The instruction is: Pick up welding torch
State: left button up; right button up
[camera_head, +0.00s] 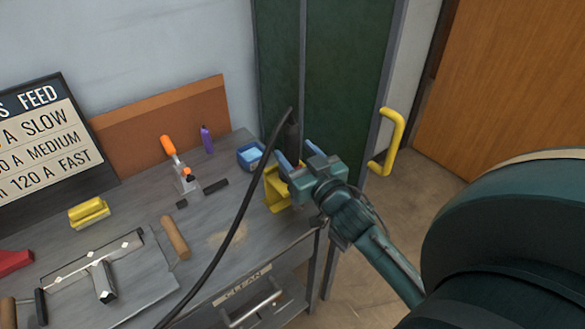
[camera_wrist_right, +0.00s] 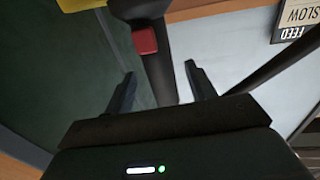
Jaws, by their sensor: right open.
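The welding torch (camera_head: 292,132) is black and stands upright at the right end of the workbench, with a black cable (camera_head: 240,222) arching from its top down across the bench. A yellow holder (camera_head: 275,192) is below it, and my gripper hides where they meet. My right gripper (camera_head: 296,155) is at the torch with its fingers apart. In the right wrist view, the torch handle (camera_wrist_right: 158,72) with its red trigger (camera_wrist_right: 145,41) runs between the two open fingertips (camera_wrist_right: 160,76). I cannot tell whether either finger touches it. My left gripper is not in view.
On the workbench (camera_head: 222,237) are an orange-handled clamp (camera_head: 180,165), a purple bottle (camera_head: 206,139), a blue item (camera_head: 250,155), a yellow block (camera_head: 89,213) and a metal T-shaped frame (camera_head: 100,265). A green cabinet (camera_head: 340,70) with a yellow handle (camera_head: 389,142) stands behind. Floor is open at right.

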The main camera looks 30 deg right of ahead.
jog(key=shift+w, duration=1.25)
jog(key=shift+c, duration=0.5)
jog(key=c, duration=0.9)
